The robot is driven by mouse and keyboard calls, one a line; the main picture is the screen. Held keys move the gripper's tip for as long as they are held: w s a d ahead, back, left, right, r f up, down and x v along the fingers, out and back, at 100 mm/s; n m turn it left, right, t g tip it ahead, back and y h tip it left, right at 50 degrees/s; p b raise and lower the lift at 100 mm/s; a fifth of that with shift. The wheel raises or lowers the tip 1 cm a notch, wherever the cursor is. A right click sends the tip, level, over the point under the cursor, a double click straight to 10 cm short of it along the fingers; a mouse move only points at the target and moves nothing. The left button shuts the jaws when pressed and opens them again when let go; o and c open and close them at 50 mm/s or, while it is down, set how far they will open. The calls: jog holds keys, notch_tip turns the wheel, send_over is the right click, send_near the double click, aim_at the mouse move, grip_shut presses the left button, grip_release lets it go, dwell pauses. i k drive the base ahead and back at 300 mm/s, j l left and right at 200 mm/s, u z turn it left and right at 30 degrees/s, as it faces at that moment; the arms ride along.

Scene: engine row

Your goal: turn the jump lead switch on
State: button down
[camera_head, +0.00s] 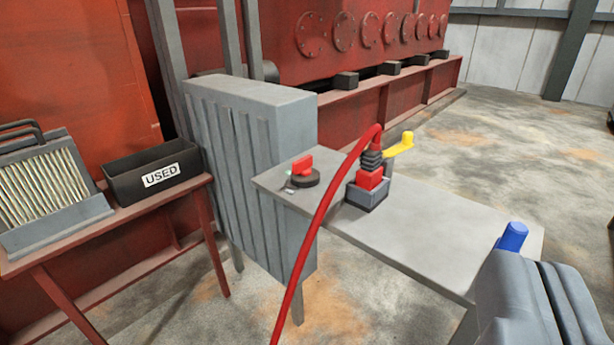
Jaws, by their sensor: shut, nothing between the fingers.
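A red rotary knob on a round black base, which looks like the jump lead switch (303,168), sits on the far left corner of the grey bench (430,225). Its handle stands up from the base; I cannot tell its exact setting. Small pale and green marks show beside the base. A red lead (321,215) arches up from the bottom of the picture into a red plug (369,178) with a black ribbed boot. The plug sits in a grey socket box (367,195) right of the switch.
A yellow handle (400,146) sticks up behind the plug. A ribbed grey cabinet (250,115) stands left of the bench. A black "USED" bin (152,175) sits on a red table.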

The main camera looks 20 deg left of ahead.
aim_at(302, 166)
jog(key=i+j, duration=0.15)
jog(key=j, duration=0.2)
jog(key=i+j, duration=0.1)
jog(key=j, duration=0.2)
jog(key=i+j, duration=0.15)
jog(key=j, duration=0.2)
jog(key=i+j, duration=0.1)
jog(key=j, duration=0.25)
